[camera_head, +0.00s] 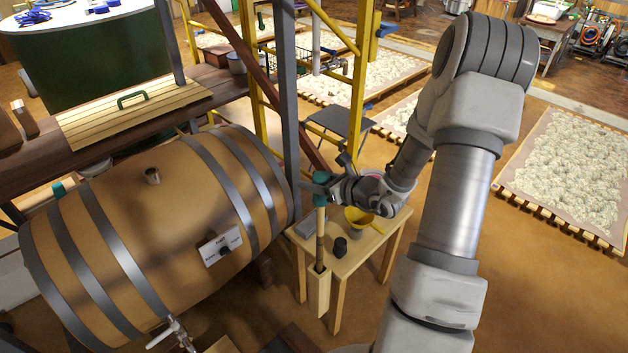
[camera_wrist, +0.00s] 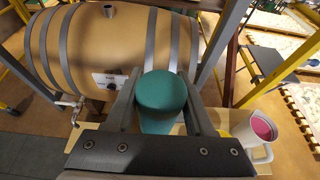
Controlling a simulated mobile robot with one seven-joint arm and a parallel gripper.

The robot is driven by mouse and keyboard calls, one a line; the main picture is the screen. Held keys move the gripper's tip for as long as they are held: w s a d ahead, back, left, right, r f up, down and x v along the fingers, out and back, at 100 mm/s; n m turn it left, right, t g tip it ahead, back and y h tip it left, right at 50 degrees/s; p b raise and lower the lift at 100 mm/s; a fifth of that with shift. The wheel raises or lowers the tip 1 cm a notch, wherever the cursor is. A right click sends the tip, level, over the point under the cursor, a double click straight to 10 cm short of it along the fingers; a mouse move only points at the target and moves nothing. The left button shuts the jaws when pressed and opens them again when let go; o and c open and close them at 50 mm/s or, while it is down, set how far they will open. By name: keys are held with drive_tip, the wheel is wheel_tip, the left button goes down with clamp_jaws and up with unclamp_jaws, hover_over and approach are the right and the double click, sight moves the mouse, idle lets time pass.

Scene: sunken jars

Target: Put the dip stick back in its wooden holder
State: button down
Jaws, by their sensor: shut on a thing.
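The dip stick has a teal handle (camera_head: 320,200) and a thin brown shaft (camera_head: 320,245). My gripper (camera_head: 319,187) is shut on the handle beside the small table. In the wrist view the round teal handle top (camera_wrist: 162,92) sits between the two fingers (camera_wrist: 163,112). The stick hangs about upright. The wooden holder (camera_head: 318,294) is a tall pale box at the table's front left edge. The shaft's lower end meets the holder's mouth and is hidden there; I cannot tell how deep it is.
A large barrel (camera_head: 150,230) with grey hoops and a tap (camera_head: 180,335) lies close on the left. The small table (camera_head: 352,262) bears a yellow funnel (camera_head: 362,217) and a dark cup (camera_head: 340,247). A grey post (camera_head: 287,110) and yellow frame (camera_head: 357,90) stand behind.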

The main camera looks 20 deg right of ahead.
drive_tip(key=shift+f, duration=0.1)
drive_tip(key=shift+f+b, duration=1.6)
drive_tip(key=shift+b, duration=0.2)
drive_tip(key=shift+f, duration=0.1)
wheel_tip(320, 180, down, 10)
drive_tip(key=b, duration=0.9)
drive_tip(key=shift+b, duration=0.3)
wheel_tip(320, 180, down, 10)
drive_tip(key=b, duration=0.9)
drive_tip(key=shift+b, duration=0.3)
